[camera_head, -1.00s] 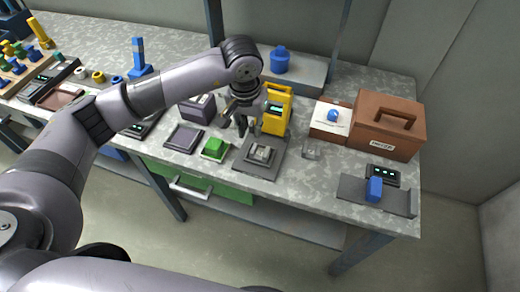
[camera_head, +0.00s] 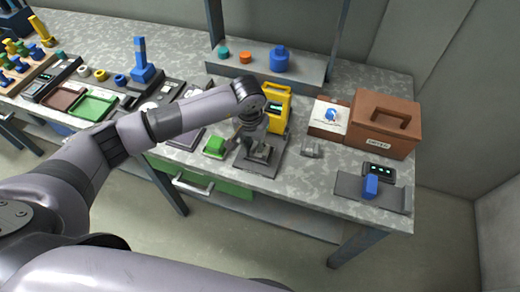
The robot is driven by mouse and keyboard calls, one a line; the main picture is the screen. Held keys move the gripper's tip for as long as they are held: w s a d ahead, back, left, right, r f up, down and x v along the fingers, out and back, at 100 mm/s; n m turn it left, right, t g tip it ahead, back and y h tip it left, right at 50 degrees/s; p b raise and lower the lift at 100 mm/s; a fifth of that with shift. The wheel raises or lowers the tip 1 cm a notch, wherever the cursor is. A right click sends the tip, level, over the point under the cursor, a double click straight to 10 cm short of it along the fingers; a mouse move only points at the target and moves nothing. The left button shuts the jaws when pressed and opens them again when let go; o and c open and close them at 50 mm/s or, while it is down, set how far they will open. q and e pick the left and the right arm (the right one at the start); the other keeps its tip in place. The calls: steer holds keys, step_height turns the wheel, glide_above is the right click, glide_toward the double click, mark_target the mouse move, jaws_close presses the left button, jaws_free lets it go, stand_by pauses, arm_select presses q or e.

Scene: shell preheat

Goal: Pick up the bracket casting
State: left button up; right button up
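A small grey metal part (camera_head: 260,156), which looks like the bracket casting, sits on a dark square plate (camera_head: 244,163) at the middle front of the bench. My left gripper (camera_head: 252,145) hangs just above it, pointing down. Its fingers look spread, and they partly cover the part, so I cannot tell whether they touch it. Another small grey metal piece (camera_head: 312,148) lies on the bench to the right of the plate. My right gripper is not in view.
A brown box (camera_head: 386,125) and a blue block on a grey stand (camera_head: 349,188) are to the right. A raised shelf (camera_head: 312,72) is at the back.

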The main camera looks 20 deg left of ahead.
arm_select(q)
jaws_close()
stand_by(0.4)
